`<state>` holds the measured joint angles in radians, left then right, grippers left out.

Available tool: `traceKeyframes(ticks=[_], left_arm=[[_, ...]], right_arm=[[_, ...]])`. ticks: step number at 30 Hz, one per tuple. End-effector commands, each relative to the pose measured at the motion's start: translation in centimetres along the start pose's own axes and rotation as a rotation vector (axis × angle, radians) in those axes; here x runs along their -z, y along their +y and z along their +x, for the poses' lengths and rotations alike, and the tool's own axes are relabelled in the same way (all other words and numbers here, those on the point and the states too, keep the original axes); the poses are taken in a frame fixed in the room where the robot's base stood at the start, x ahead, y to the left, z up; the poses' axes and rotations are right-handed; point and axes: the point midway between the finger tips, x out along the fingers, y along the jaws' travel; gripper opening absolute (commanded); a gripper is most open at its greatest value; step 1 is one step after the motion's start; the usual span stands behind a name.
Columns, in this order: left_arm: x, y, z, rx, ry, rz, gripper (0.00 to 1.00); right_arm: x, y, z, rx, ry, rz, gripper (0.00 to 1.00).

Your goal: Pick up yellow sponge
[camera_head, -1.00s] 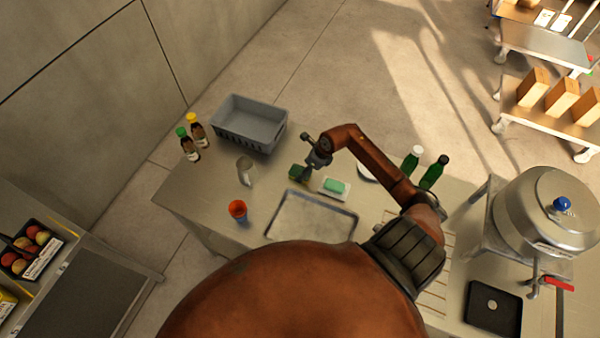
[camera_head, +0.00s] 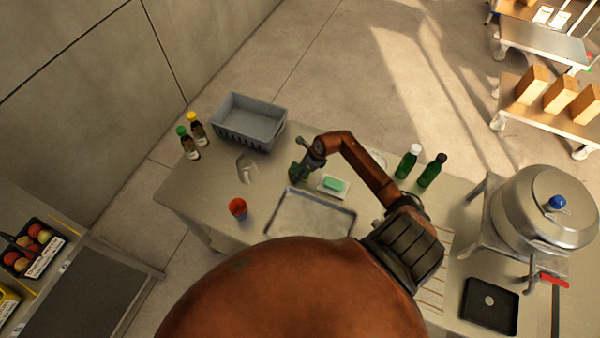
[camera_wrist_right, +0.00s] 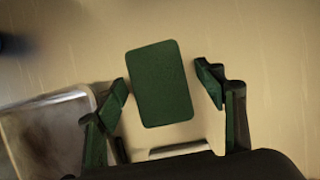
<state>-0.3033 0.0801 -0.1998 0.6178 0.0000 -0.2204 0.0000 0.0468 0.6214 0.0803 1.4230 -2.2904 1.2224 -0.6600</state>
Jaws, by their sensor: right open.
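The sponge (camera_head: 294,172) lies on the steel table, mostly hidden by my right gripper in the head view. Its upper face is dark green; hardly any yellow shows. In the right wrist view the sponge (camera_wrist_right: 160,84) is a dark green rectangle, slightly tilted, between the two fingers. My right gripper (camera_head: 302,170) is over it, and its fingers (camera_wrist_right: 165,88) are spread apart with a gap on each side of the sponge. I cannot tell how far above the table the fingertips are. My left gripper is not in view.
A green soap bar (camera_head: 334,183) on a white dish sits just right of the gripper. A metal tray (camera_head: 312,222) lies in front. A red cup (camera_head: 238,208), a glass (camera_head: 246,168) and a grey crate (camera_head: 249,122) stand to the left. Green bottles (camera_head: 431,170) stand right.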

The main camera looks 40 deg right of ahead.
Motion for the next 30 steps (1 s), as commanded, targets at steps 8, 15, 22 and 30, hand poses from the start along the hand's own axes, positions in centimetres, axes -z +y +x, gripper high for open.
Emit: traceKeyframes(ticks=[8,15,22,30], left_arm=[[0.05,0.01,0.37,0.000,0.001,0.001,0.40],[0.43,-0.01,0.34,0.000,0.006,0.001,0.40],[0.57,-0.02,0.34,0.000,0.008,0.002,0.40],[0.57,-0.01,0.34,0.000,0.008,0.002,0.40]], right_arm=[[0.10,0.02,0.25,-0.001,0.000,0.000,0.64],[0.08,0.02,0.22,-0.001,0.000,0.000,0.62],[0.08,0.02,0.23,-0.001,0.000,0.000,0.47],[0.09,0.02,0.23,-0.001,0.000,0.000,0.34]])
